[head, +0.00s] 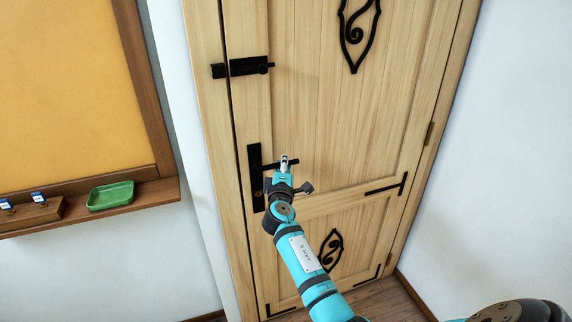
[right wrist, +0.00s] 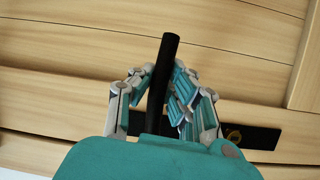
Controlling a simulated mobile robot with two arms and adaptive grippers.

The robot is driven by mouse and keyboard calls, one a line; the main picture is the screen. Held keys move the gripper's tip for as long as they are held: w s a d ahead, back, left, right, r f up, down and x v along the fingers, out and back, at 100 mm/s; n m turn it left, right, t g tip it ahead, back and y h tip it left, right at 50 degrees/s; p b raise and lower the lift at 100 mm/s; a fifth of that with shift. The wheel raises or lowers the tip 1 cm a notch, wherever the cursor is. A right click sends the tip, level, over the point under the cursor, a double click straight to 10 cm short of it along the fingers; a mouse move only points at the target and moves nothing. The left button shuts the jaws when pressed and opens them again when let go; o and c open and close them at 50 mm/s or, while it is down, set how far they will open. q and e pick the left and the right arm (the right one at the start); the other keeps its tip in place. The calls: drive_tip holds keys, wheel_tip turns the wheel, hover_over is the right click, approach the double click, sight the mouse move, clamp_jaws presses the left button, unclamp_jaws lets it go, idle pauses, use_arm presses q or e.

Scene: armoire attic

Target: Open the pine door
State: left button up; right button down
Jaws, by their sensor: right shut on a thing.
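The pine door (head: 310,110) is pale wood with black fittings and looks shut in its frame. A black lever handle (head: 272,166) sticks out to the right from a tall black plate (head: 256,180) near the door's left edge. My right gripper (head: 287,160) is at this lever. In the right wrist view its fingers (right wrist: 165,95) are closed around the black lever (right wrist: 170,52), whose end sticks out beyond them. The lever looks roughly level in the head view. My left gripper is not in view.
A black slide bolt (head: 245,67) sits higher on the door and reaches across the gap to a keeper on the frame (head: 218,71). Hinges (head: 429,134) are at the right edge. A shelf with a green tray (head: 111,195) is on the left wall.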

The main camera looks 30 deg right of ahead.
drive_tip(key=shift+f+m, duration=0.3)
drive_tip(key=shift+m, duration=0.2)
drive_tip(key=shift+a+f+m, duration=0.1)
drive_tip(key=shift+f+m, duration=0.15)
drive_tip(key=shift+m, duration=0.05)
drive_tip(key=shift+a+f+m+g+y, duration=0.2)
drive_tip(key=shift+f+m+g+y, duration=0.15)
drive_tip(key=shift+f+m, duration=0.35)
drive_tip(key=shift+a+f+m+g+y, duration=0.25)
drive_tip(key=shift+f+m+y, duration=0.2)
drive_tip(key=shift+m, duration=0.45)
drive_tip(key=shift+a+f+m+g+y, duration=0.2)
drive_tip(key=shift+f+m+g+y, duration=0.15)
drive_tip(key=shift+f+m, duration=0.35)
drive_tip(key=shift+w, duration=0.1)
drive_tip(key=shift+a, duration=0.1)
